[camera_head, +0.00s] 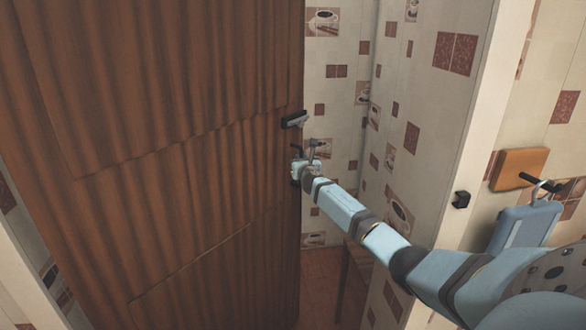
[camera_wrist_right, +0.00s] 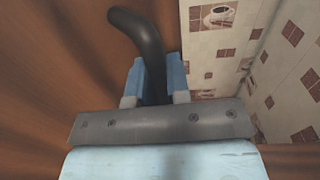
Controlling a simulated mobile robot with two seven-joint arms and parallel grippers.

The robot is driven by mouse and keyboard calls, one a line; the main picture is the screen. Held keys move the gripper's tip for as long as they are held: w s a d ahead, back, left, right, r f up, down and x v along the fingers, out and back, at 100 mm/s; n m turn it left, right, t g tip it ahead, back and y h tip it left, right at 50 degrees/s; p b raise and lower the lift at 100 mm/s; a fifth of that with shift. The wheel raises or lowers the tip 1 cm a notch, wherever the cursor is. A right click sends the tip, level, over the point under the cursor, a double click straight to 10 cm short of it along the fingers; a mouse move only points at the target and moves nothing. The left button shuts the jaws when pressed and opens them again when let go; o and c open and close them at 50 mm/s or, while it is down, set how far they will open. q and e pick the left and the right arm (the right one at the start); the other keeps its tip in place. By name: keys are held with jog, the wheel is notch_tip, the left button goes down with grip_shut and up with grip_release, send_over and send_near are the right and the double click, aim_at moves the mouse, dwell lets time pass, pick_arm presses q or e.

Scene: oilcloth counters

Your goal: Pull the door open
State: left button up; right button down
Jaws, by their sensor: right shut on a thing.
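A tall brown wooden door (camera_head: 190,160) fills the left and middle of the head view and stands partly open, with a gap along its right edge. It also shows in the right wrist view (camera_wrist_right: 50,70). A dark curved handle (camera_wrist_right: 145,40) is on the door near that edge. My right gripper (camera_wrist_right: 156,82) is shut on the handle, with a blue finger on each side of it. In the head view the right gripper (camera_head: 304,160) is at the door's edge, largely hiding the handle. My left gripper is not in view.
A small dark and metal fitting (camera_head: 296,119) sits on the door edge above the handle. The pale door frame (camera_head: 478,130) and a small black catch (camera_head: 461,199) stand at the right. Tiled-pattern walls (camera_head: 420,90) and brown floor (camera_head: 320,280) show through the gap.

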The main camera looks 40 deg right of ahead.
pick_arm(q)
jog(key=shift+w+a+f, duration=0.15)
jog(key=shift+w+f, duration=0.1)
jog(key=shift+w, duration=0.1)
pick_arm(e)
jog(key=shift+w, duration=1.1)
jog(key=c, duration=1.1)
grip_release()
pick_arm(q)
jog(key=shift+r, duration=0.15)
pick_arm(e)
jog(key=shift+s+a, duration=0.1)
pick_arm(q)
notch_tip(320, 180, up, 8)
jog(key=p, duration=0.8)
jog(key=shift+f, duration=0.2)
pick_arm(e)
jog(key=v, duration=1.3)
jog(key=shift+s+a, duration=0.15)
jog(key=shift+s, duration=0.1)
